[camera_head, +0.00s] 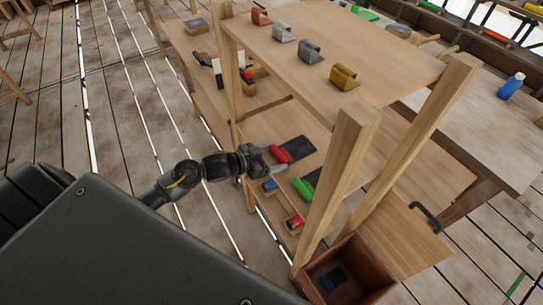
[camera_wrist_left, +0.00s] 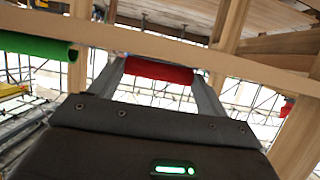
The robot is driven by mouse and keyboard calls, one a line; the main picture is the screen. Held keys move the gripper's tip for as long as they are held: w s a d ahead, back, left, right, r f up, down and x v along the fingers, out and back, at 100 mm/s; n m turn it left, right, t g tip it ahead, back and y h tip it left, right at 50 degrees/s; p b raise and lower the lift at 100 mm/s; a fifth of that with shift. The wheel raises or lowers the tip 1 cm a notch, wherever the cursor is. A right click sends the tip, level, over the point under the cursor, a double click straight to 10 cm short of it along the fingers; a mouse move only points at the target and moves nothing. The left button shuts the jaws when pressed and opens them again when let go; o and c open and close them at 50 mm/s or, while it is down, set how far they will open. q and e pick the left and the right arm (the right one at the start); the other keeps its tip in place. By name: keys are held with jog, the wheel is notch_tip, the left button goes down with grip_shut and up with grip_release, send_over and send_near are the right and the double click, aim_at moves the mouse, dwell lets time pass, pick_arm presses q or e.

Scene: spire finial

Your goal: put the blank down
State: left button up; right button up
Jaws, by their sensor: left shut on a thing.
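The red blank (camera_head: 280,154) is a short rounded piece at the lower shelf of the wooden rack, beside a dark mat (camera_head: 300,148). My left gripper (camera_head: 272,156) reaches in from the left and is shut on it. In the left wrist view the red blank (camera_wrist_left: 158,71) lies across between the two fingertips. Whether it touches the shelf or mat underneath cannot be told. My right gripper is not in view.
A green piece (camera_head: 303,188) lies close by on the shelf; green also shows in the left wrist view (camera_wrist_left: 38,46). A wooden holder with a blue piece (camera_head: 269,185) and a red piece (camera_head: 295,222) is nearer. A rack post (camera_head: 338,175) and an open box (camera_head: 366,252) stand right.

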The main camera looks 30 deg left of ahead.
pick_arm(q)
jog(key=o, duration=1.3)
jog(key=shift+f, duration=0.1)
jog(key=shift+c, duration=0.2)
jog(key=shift+s+a+r, duration=0.15)
jog(key=shift+r, duration=0.05)
jog(key=b+v, duration=0.1)
jog(key=v, duration=1)
jog(key=shift+s, duration=0.35)
jog(key=shift+a, duration=0.1)
